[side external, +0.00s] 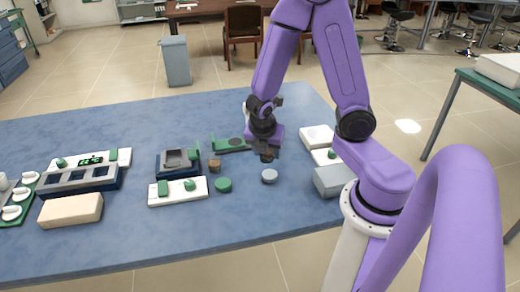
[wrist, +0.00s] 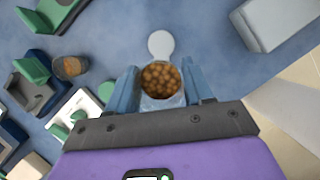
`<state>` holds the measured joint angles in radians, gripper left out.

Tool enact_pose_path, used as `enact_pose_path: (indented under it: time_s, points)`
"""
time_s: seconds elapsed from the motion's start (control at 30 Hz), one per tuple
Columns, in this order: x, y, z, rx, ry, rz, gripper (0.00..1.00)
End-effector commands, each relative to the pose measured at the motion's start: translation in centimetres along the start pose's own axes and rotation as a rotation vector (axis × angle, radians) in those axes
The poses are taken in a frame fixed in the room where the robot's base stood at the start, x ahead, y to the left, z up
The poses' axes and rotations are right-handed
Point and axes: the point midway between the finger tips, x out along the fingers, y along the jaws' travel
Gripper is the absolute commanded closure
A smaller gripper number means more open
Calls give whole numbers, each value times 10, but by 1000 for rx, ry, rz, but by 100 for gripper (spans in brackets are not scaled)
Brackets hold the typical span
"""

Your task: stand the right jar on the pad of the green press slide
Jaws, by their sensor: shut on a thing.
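My gripper (wrist: 161,85) is shut on a jar (wrist: 162,80) with round brown contents, seen from above between the blue fingers. In the side view my gripper (side external: 267,154) appears above the table, and the jar is small and dark there, mostly hidden. A low green piece with a flat plate, probably the press slide (side external: 232,145), lies to the left of my gripper. A green part (wrist: 33,69) also shows at the left of the wrist view, on a dark blue frame. A second jar (side external: 215,166) with brown contents stands left of my gripper; it also shows in the wrist view (wrist: 70,67).
A grey disc (side external: 269,176) and a green disc (side external: 223,185) lie on the blue table (side external: 130,235). A dark blue frame (side external: 170,171) and a white panel (side external: 165,197) stand left. A grey box (side external: 333,181) stands at the right.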

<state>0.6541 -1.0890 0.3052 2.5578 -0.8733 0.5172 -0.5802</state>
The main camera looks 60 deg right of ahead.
Motion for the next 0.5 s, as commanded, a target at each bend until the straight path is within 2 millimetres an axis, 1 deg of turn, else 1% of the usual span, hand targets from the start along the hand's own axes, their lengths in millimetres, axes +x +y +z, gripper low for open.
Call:
enact_pose_path:
  time_s: [0.3,0.5]
  points:
    - [-13,-19,-6,0,2,3,80]
    - [-17,-26,-8,0,2,1,80]
